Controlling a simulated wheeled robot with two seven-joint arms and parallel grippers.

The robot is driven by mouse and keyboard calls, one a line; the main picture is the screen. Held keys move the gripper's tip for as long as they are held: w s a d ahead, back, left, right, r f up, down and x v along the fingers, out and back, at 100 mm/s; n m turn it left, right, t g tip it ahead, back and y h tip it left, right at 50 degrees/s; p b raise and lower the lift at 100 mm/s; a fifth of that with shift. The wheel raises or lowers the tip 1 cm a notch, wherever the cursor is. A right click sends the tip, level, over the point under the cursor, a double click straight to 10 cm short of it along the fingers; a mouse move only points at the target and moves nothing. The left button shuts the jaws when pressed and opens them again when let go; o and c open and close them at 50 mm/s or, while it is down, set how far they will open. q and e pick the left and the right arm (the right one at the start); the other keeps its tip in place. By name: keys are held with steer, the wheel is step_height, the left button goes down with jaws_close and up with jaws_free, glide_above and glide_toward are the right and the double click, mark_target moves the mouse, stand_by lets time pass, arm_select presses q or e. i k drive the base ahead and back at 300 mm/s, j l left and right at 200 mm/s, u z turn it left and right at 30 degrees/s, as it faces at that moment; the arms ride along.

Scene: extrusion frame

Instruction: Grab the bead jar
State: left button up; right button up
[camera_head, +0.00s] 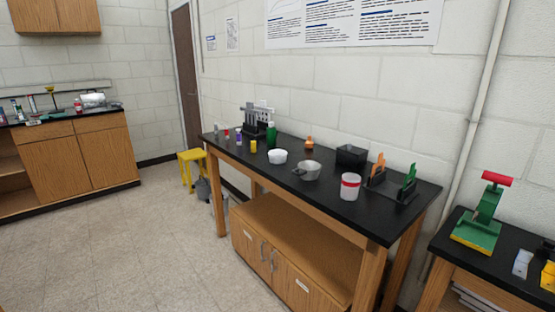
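No thing in view is clearly labelled as the bead jar, and no beads can be made out at this distance. A white or clear jar with a red band (349,187) stands upright near the front edge of the black-topped bench (400,222), towards its right end. Small bottles, one purple (238,136) and one yellow (253,146), stand at the bench's far left end, with a green bottle (271,134) behind them. Neither of my grippers is in view.
Around the banded jar are a grey pan (307,171), a white bowl (277,156), a black box (351,157) and a rack with orange and green tools (392,185). A second bench with a green press (478,225) stands at right. Open floor (140,240) lies at left.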

mark_target(352, 182)
steer(key=i+l, duration=1.05)
steer(key=l, duration=0.2)
steer(key=i+u, duration=0.05)
